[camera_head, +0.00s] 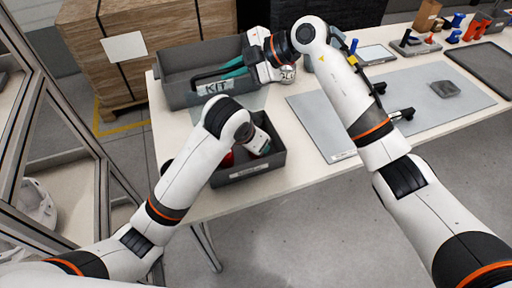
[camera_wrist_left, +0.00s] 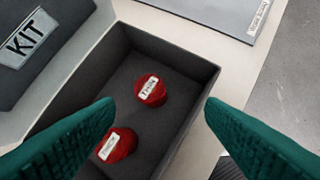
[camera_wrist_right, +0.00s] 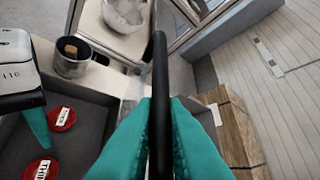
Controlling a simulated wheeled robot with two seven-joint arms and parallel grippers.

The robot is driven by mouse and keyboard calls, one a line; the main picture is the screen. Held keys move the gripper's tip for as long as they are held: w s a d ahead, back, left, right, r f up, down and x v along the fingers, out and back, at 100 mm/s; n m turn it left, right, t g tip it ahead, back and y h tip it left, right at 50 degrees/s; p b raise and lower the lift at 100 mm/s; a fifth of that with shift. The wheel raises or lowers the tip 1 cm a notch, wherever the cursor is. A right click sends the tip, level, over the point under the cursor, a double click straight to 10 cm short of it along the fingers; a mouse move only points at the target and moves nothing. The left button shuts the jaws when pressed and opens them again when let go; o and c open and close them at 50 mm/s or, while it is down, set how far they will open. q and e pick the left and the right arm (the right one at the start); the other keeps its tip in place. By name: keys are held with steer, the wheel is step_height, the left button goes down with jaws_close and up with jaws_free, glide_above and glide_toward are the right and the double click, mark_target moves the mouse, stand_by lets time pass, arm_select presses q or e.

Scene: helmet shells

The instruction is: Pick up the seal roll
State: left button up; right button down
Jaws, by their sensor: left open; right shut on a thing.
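Two red rolls with white labels, one nearer the middle (camera_wrist_left: 151,90) and one lower left (camera_wrist_left: 117,145), lie in a small dark grey bin (camera_wrist_left: 190,110). The labels are too small to read surely. My left gripper (camera_wrist_left: 160,106) is open and empty above this bin, its teal fingers either side of the rolls and apart from them. In the head view, the left arm partly hides the bin (camera_head: 250,174). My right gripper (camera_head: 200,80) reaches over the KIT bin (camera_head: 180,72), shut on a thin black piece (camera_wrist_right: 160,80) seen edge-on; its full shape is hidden.
A grey mat (camera_head: 335,115) with a dark block (camera_head: 445,89) covers the table's middle. Coloured tools stand at the far right. A cup-like grey container (camera_wrist_right: 75,62) shows beside the small bin. A framed cabinet (camera_head: 85,160) and a wooden crate (camera_head: 150,30) stand at left.

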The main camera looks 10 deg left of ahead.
arm_select(q)
steer(key=w+f+n, duration=0.2)
steer(key=f, duration=0.1)
steer(key=w+a+f, duration=0.1)
steer(key=f, duration=0.1)
steer(key=shift+n, duration=0.4)
steer(key=shift+d+x, duration=0.15)
steer(key=shift+x, duration=1.2)
steer(key=shift+d+x, duration=0.1)
steer(key=shift+x, duration=1.3)
steer(key=shift+c, duration=0.2)
